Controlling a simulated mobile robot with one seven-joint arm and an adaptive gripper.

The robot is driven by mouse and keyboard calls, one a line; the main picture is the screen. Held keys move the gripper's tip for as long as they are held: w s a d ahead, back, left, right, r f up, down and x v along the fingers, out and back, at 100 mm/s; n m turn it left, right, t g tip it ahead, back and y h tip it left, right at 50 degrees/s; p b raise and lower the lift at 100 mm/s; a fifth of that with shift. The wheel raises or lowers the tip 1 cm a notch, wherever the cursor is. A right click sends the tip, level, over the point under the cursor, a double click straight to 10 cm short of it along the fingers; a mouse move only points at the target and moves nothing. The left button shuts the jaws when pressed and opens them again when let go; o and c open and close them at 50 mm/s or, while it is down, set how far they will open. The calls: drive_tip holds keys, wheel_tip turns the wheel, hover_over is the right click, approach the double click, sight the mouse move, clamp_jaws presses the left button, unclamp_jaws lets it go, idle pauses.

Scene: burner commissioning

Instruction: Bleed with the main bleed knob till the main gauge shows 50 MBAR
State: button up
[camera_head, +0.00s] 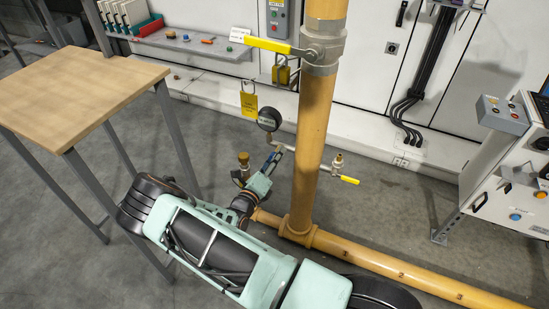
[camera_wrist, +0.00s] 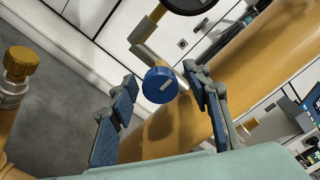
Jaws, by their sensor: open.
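A blue round knob (camera_wrist: 160,86) with a pale bar mark on its face sits between my fingers in the wrist view; I take it as the main bleed knob. My gripper (camera_wrist: 158,78) is open, with a finger on each side of the knob and visible gaps. In the head view my gripper (camera_head: 275,158) is beside the yellow standpipe, below a dark round gauge (camera_head: 269,119). The gauge's reading is not legible there. In the wrist view only the lower rim of a dark gauge (camera_wrist: 190,9) shows, so its dial cannot be read.
The thick yellow standpipe (camera_head: 314,130) rises close to my gripper. A brass-capped fitting (camera_wrist: 20,65) stands left. A wooden table (camera_head: 75,90) stands left.

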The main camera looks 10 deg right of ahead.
drive_tip(key=v, duration=1.2)
